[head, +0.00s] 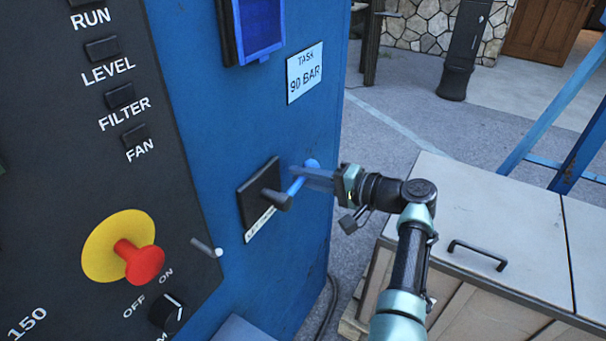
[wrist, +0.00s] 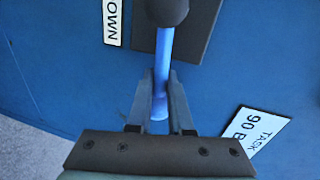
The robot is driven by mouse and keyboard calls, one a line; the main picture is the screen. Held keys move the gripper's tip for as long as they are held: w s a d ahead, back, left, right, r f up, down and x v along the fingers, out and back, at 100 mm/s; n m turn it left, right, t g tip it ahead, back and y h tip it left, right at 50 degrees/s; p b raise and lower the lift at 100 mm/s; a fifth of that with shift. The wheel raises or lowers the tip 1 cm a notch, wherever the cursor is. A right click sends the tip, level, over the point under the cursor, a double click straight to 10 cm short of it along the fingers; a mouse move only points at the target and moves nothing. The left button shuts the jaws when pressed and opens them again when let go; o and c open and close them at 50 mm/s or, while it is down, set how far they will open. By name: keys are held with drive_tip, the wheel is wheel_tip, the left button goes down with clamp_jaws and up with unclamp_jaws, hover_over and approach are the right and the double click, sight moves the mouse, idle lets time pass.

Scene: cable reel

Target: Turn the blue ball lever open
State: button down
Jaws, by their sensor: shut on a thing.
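The blue ball lever (head: 296,187) sticks out to the right from a dark pivot on a black square plate (head: 252,197) on the blue cabinet's side. In the wrist view the lever's blue bar (wrist: 165,62) runs down from the round dark pivot (wrist: 168,10) between my fingers. My gripper (head: 318,178) reaches in from the right and is shut on the lever near its outer end. It also shows in the wrist view (wrist: 160,95), one finger on each side of the bar. The fingers partly hide the lever's end in the head view.
A red button on yellow (head: 138,262), a knob (head: 168,312) and a small white-tipped toggle (head: 207,248) are on the dark panel at left. A "TASK 90 BAR" label (head: 304,73) is above the lever. A light-topped box with a handle (head: 478,256) stands at right.

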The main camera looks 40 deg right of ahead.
drive_tip(key=shift+d+f+m, duration=0.1)
drive_tip(key=shift+f+m, duration=0.25)
drive_tip(key=shift+m, duration=0.05)
idle(0.4)
drive_tip(key=c, duration=0.8)
unclamp_jaws()
drive_tip(key=shift+c, duration=0.2)
drive_tip(key=shift+s, duration=0.1)
drive_tip(key=b+v, duration=0.1)
drive_tip(key=v, duration=1.1)
drive_tip(key=shift+s+d, duration=0.25)
drive_tip(key=shift+s, duration=0.05)
